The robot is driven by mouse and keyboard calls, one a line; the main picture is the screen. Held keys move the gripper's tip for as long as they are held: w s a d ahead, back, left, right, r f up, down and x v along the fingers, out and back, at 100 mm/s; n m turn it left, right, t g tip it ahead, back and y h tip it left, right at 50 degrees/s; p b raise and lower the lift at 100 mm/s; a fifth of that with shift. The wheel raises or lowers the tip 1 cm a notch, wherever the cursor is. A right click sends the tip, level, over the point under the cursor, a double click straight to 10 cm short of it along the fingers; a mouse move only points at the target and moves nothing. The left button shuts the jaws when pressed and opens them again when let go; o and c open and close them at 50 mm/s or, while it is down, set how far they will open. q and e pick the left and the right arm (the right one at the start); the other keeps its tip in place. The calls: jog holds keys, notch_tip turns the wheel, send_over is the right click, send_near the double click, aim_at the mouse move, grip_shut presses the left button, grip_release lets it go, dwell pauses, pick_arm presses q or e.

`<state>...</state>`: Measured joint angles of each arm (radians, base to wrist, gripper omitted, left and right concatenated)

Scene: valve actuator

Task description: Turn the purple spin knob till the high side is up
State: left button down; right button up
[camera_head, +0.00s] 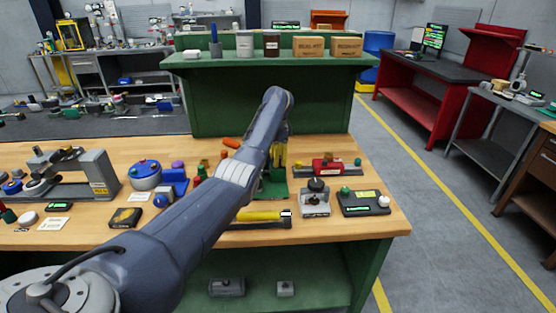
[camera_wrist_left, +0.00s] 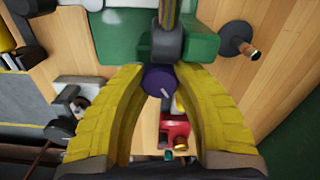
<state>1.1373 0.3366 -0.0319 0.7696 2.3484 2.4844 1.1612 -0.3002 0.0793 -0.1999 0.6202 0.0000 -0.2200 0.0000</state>
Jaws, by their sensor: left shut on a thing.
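The purple spin knob (camera_wrist_left: 158,81) shows in the left wrist view, with a short pale mark on its face. A grey stem (camera_wrist_left: 168,45) lies beside it, against a green fixture (camera_wrist_left: 200,47). My left gripper (camera_wrist_left: 158,76) has its yellow fingers shut on the knob, one finger on each side. In the head view my left gripper (camera_head: 280,153) points down over the green fixture (camera_head: 274,190) on the bench. My arm and fingers hide the knob there, and I cannot tell which side of it is high. My right gripper is not in view.
The wooden bench (camera_head: 345,225) is crowded. A red device (camera_head: 326,166) and a black box with buttons (camera_head: 363,202) stand to the right, a yellow-handled tool (camera_head: 258,216) in front. A blue round unit (camera_head: 146,174) stands to the left. A green shelf (camera_head: 262,110) rises behind.

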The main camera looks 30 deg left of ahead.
pick_arm(q)
jog(key=shift+d+m, duration=0.1)
jog(key=shift+m, duration=0.6)
dwell(0.4)
jog(key=shift+m, duration=2.3)
jog(key=c, duration=0.9)
grip_release()
jog(key=shift+r, duration=0.1)
notch_tip(320, 180, up, 12)
